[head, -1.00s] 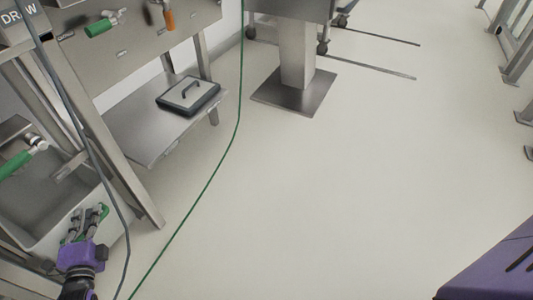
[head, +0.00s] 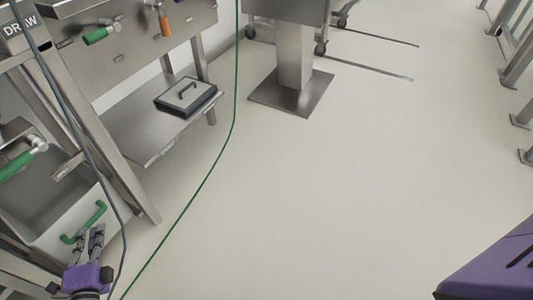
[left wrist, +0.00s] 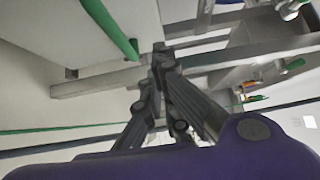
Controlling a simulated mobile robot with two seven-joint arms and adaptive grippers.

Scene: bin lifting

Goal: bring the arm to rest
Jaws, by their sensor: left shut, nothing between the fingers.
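My left gripper (head: 92,236) is at the bottom left of the head view, with its fingers pointing up the picture. Its fingers are closed together and empty. In the left wrist view the fingertips (left wrist: 160,52) meet just beside a green bar handle (left wrist: 112,28). In the head view this handle (head: 100,211) is on the front of a grey bin (head: 50,232) and shows behind the fingertips. I cannot tell whether the fingers touch it. My right gripper is not in view.
A metal bench frame (head: 125,175) stands close to the left gripper. Its lower shelf (head: 145,135) bears a lidded tray (head: 187,96). A green cable (head: 205,180) and a grey cable run nearby. A column on a square plate (head: 292,95) stands behind. Open floor fills the middle.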

